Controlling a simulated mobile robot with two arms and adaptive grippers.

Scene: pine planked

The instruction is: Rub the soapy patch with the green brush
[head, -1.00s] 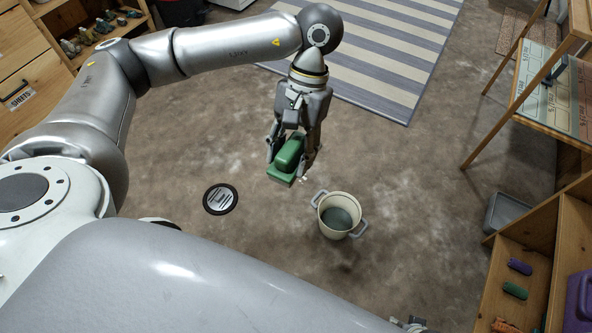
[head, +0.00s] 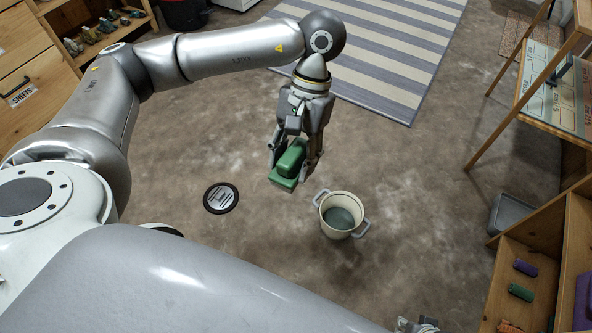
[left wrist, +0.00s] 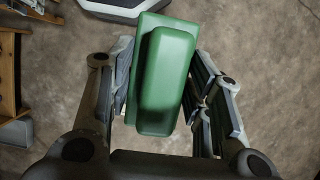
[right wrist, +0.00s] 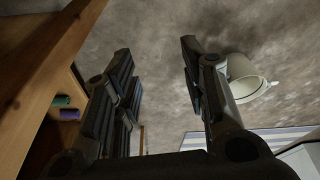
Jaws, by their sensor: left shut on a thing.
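The green brush (head: 290,163) is a block with a rounded raised grip. In the left wrist view the brush (left wrist: 165,80) sits lengthwise between the fingers (left wrist: 160,100). Its underside is hidden. Pale whitish smears (head: 230,158) mark the brown floor, but I cannot tell which is the soapy patch. My right gripper (right wrist: 163,75) is open and empty in the right wrist view.
A white bucket (head: 329,200) with grey handles and dark liquid stands right of the brush. A round floor drain (head: 221,198) lies to the left. A wooden shelf (head: 556,235) with coloured items and a grey bin (head: 510,215) are at right. A striped rug (head: 400,60) lies behind.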

